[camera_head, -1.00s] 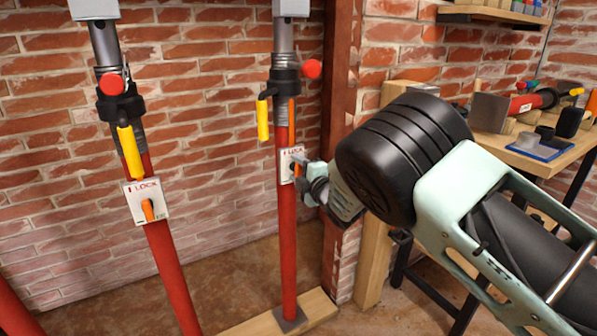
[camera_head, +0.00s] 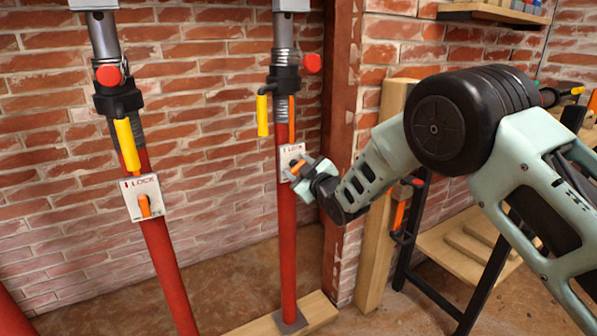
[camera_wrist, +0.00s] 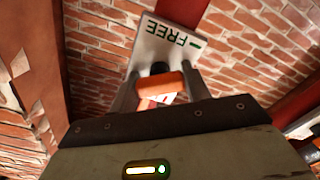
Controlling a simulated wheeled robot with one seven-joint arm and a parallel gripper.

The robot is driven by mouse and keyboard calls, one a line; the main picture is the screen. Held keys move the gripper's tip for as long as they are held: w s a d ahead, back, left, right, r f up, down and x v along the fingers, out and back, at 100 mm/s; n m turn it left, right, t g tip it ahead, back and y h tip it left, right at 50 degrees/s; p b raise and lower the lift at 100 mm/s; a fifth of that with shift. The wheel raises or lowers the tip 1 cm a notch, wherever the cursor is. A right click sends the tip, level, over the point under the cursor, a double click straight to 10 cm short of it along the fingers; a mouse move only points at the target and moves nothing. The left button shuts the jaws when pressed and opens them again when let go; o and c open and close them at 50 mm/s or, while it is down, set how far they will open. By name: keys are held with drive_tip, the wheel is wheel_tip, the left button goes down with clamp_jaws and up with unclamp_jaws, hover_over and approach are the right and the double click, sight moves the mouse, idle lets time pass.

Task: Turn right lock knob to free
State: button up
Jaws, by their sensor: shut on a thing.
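The right lock plate (camera_head: 285,154) is a small white panel on the right red prop (camera_head: 287,235). My gripper (camera_head: 300,169) is at this plate, reaching in from the right. In the wrist view, my gripper (camera_wrist: 160,88) is shut on the orange right lock knob (camera_wrist: 163,84), with one finger on each side. The knob lies crosswise in that view. The plate (camera_wrist: 165,50) shows the upside-down green word FREE beyond it. In the head view the fingers partly cover the knob (camera_head: 297,163). The knob's lower markings are mostly hidden.
The left prop (camera_head: 170,270) carries its own LOCK plate (camera_head: 133,207) with an orange knob (camera_head: 144,206) upright. Yellow handles (camera_head: 262,115) hang above the plates. A rusty post (camera_head: 340,130) and wooden post (camera_head: 375,235) stand close right. A black-legged bench (camera_head: 425,280) is further right.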

drive_tip(key=m+b, duration=0.1)
drive_tip(key=m, duration=0.6)
drive_tip(key=shift+f+b, duration=0.1)
drive_tip(key=shift+b, duration=0.25)
idle(0.4)
drive_tip(key=o, duration=1)
drive_tip(key=shift+c, duration=0.2)
drive_tip(key=shift+s, duration=0.1)
drive_tip(key=p+v, duration=0.1)
drive_tip(key=v, duration=1.6)
drive_tip(key=shift+d, duration=0.2)
drive_tip(key=shift+s, duration=0.1)
